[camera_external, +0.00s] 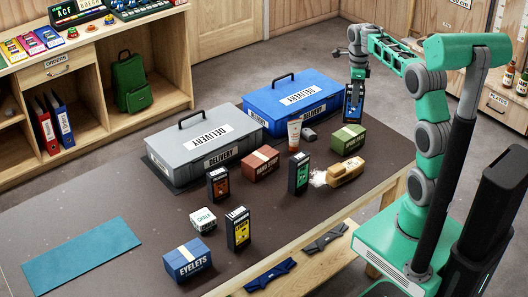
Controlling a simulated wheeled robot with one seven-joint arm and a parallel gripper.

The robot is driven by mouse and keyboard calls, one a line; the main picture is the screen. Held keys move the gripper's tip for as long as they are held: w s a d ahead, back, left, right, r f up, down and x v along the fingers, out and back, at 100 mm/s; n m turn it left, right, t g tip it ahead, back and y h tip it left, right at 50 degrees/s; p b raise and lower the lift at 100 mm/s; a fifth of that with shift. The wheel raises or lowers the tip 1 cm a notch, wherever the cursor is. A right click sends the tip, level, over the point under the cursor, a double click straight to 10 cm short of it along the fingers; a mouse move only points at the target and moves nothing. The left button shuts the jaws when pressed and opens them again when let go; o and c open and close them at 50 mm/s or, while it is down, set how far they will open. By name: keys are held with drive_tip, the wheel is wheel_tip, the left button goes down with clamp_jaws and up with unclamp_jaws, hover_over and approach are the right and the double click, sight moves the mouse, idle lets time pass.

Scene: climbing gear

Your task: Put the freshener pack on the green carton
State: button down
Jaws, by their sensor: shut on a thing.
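My gripper (356,82) is at the upper right of the table, pointing down. It is shut on a dark upright pack (354,106), which I take for the freshener pack; its label is too small to read. The green carton (347,139) is a green box with a pale band, lying on the dark table mat near its right edge. The held pack is above and slightly right of the carton in the picture. I cannot tell its exact height, but it looks apart from the carton, whose top looks bare.
A blue delivery case (285,108) and grey one (205,150) stand behind. The mat's left front is clearer, around a teal sheet (82,255).

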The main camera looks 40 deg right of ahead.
drive_tip(key=w+d+f+p, duration=0.1)
drive_tip(key=w+f, duration=0.3)
drive_tip(key=f, duration=0.4)
drive_tip(key=shift+d+f, duration=0.15)
drive_tip(key=shift+f, duration=0.25)
drive_tip(key=c, duration=1)
unclamp_jaws()
drive_tip(key=shift+c, duration=0.2)
drive_tip(key=shift+r, duration=0.1)
